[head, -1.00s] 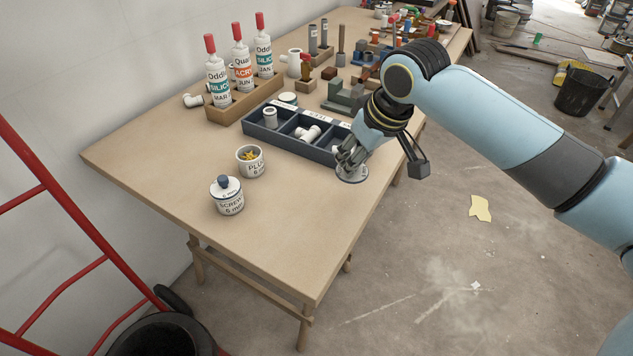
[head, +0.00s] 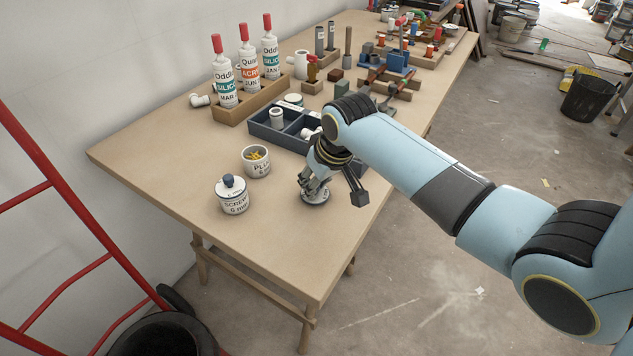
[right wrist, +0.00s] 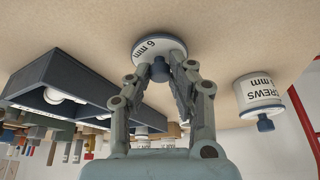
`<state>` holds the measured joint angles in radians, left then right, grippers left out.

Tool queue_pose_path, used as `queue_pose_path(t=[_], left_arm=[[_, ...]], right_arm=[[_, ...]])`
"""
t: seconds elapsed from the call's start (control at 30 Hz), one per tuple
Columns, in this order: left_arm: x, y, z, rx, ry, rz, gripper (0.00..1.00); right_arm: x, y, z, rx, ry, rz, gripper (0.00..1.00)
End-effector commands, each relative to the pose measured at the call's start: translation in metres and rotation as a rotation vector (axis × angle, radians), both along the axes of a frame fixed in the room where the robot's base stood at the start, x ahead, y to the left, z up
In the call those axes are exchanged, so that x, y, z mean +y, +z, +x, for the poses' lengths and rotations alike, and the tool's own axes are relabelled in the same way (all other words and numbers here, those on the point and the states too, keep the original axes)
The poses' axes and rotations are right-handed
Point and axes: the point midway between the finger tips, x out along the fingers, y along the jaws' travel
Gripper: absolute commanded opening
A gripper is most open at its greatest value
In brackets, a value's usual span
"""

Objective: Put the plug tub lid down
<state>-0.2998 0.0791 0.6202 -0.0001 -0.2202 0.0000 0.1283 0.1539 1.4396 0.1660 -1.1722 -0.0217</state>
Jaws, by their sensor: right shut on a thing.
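The plug tub lid (head: 314,197) is a round white disc with a dark rim and a dark knob. It is at or just above the table, right of the tubs; I cannot tell whether it touches. My right gripper (head: 308,184) is shut on its knob from above. The right wrist view shows the lid (right wrist: 158,46) with "6 mm" lettering between the fingertips (right wrist: 161,68). The plug tub (head: 257,163) stands open with yellow plugs inside. The screws tub (head: 233,197) has its lid on, and it also shows in the right wrist view (right wrist: 260,95). My left gripper is not in view.
A dark divided tray (head: 268,138) with white pipe fittings lies behind the lid. Bottles stand in a wooden rack (head: 240,105) farther back. The front of the wooden table (head: 270,245) is bare. A red hand truck (head: 60,190) stands left of the table.

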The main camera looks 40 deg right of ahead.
Motion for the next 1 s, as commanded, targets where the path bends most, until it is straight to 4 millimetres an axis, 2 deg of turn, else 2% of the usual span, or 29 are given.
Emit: queue_pose_path(t=[0.13,0.17,0.33,0.67,0.77,1.0], left_arm=[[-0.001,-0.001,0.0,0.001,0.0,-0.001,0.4],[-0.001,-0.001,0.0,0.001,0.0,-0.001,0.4],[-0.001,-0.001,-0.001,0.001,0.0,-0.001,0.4],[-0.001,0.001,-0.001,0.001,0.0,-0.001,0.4],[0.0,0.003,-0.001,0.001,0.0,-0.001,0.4],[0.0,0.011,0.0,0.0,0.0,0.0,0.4]], right_arm=[[0.0,-0.003,0.0,0.001,0.0,0.0,0.07],[0.0,-0.003,0.0,0.001,0.0,0.0,0.21],[0.0,-0.003,0.0,0.0,0.0,0.0,0.43],[0.0,0.002,0.0,-0.001,0.0,0.0,0.43],[-0.001,0.013,-0.005,0.0,0.001,0.0,0.43],[-0.001,0.064,-0.026,-0.002,0.001,-0.003,0.43]])
